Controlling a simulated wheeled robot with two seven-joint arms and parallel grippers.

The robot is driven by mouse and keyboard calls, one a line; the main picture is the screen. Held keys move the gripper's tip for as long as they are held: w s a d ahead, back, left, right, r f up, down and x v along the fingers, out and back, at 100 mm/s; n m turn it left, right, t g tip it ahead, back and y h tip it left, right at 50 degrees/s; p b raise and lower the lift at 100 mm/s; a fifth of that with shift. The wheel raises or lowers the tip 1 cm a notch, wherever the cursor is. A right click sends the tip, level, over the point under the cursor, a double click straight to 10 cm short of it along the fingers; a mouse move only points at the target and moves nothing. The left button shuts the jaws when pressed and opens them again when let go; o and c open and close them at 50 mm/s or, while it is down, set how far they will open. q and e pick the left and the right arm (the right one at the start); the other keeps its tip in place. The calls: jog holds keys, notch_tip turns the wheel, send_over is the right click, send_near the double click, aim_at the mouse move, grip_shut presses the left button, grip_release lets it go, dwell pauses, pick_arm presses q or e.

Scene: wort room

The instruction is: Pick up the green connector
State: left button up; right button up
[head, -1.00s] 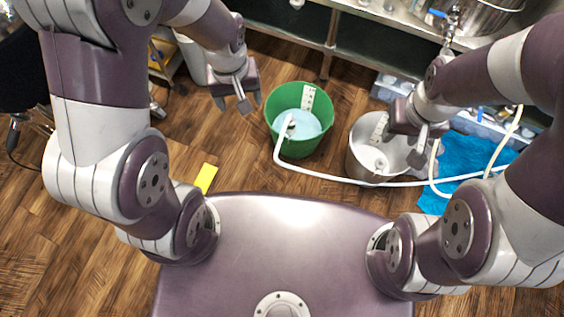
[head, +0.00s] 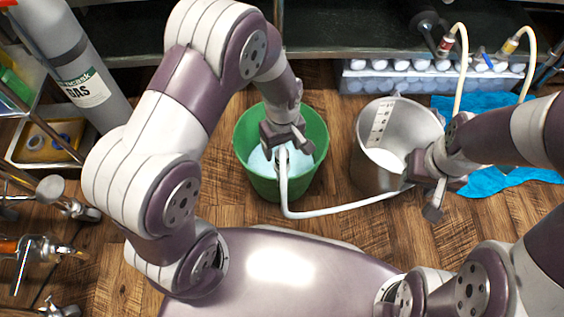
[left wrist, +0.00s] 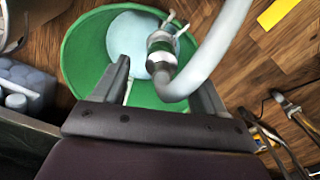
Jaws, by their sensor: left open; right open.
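The green connector (left wrist: 163,45) is a pale fitting with a green band on the end of a thick white hose (left wrist: 215,45), over the green bucket (left wrist: 85,65) in the left wrist view. In the head view the hose (head: 330,211) runs from the green bucket (head: 248,165) towards the right; my left gripper hides the connector there. My left gripper (head: 287,150) is open over this bucket. In the left wrist view its fingers (left wrist: 164,74) stand apart on both sides of the hose bend, with the connector just beyond. My right gripper (head: 422,190) is open beside the metal bucket.
The metal bucket (head: 365,165) stands right of the green one. A blue cloth (head: 485,180), a crate of white bottles (head: 365,78) and hoses with red (head: 447,43) and yellow (head: 512,44) fittings lie beyond it. A gas cylinder (head: 75,70) stands at left.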

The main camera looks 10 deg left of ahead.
aim_at(282, 157)
pick_arm(q)
notch_tip(282, 157, down, 5)
jog(key=b, duration=0.4)
jog(key=shift+s, duration=0.15)
jog(key=shift+r, duration=0.1)
jog(key=shift+c, duration=0.7)
jog(key=c, duration=1.2)
jog(key=shift+o, duration=0.2)
notch_tip(282, 157, up, 5)
jog(key=p, duration=0.4)
jog(key=shift+p, duration=0.3)
jog(key=w+d+r+p, duration=0.2)
jog(key=w+r+p, duration=0.3)
jog(key=w, duration=0.6)
jog(key=shift+w+r, duration=0.25)
jog(key=shift+r, duration=0.3)
jog(key=shift+p, duration=0.3)
